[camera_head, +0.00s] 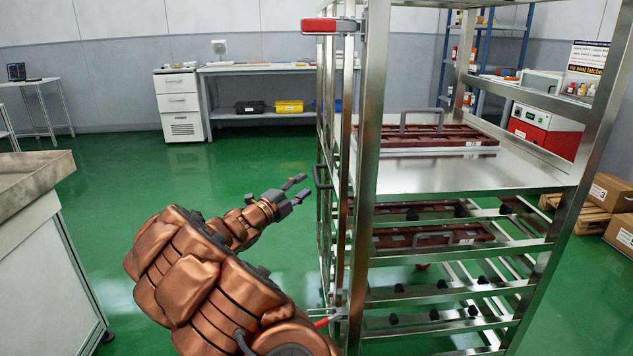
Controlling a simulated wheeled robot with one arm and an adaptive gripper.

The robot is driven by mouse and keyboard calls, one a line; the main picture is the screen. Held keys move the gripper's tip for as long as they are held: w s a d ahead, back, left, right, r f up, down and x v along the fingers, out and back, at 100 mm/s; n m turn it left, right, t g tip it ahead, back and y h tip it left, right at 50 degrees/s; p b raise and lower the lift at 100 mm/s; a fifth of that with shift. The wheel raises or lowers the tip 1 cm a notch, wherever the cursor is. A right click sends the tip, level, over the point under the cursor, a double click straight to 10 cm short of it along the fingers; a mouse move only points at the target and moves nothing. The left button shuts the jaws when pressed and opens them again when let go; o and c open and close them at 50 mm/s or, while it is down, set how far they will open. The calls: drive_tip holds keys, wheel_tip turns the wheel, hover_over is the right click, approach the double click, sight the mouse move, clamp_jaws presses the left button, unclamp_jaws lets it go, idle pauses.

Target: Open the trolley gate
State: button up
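The trolley (371,130) is a tall steel rack on the right half of the view. Its gate (327,110) is a metal frame along the left side, seen nearly edge-on; it looks close against the trolley, but I cannot tell whether it is fastened. A dark handle (321,177) sits on the gate at mid height. A red-gripped latch (320,25) is at the top, and another red lever (325,322) shows at the bottom, partly behind my arm. My gripper (300,187) is open and empty, just left of the gate handle, apart from it and pointing toward it.
Dark red trays (430,134) with grey handles lie on the trolley's shelves. A grey-topped counter (35,185) stands at the left. A workbench (265,70) and white drawers (180,105) line the back wall. Cardboard boxes (610,192) are at the right. Green floor is clear left of the trolley.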

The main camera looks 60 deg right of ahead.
sight(316, 174)
drive_tip(key=shift+s+d+r+b, duration=0.15)
drive_tip(key=shift+d+b, duration=0.15)
drive_tip(key=shift+d, duration=0.8)
drive_tip(key=shift+s+d+r+b, duration=0.15)
drive_tip(key=shift+d+b, duration=0.15)
drive_tip(key=shift+d, duration=0.8)
drive_tip(key=shift+s+d+r+b, duration=0.15)
drive_tip(key=shift+d+b, duration=0.15)
drive_tip(key=shift+d, duration=0.8)
clamp_jaws()
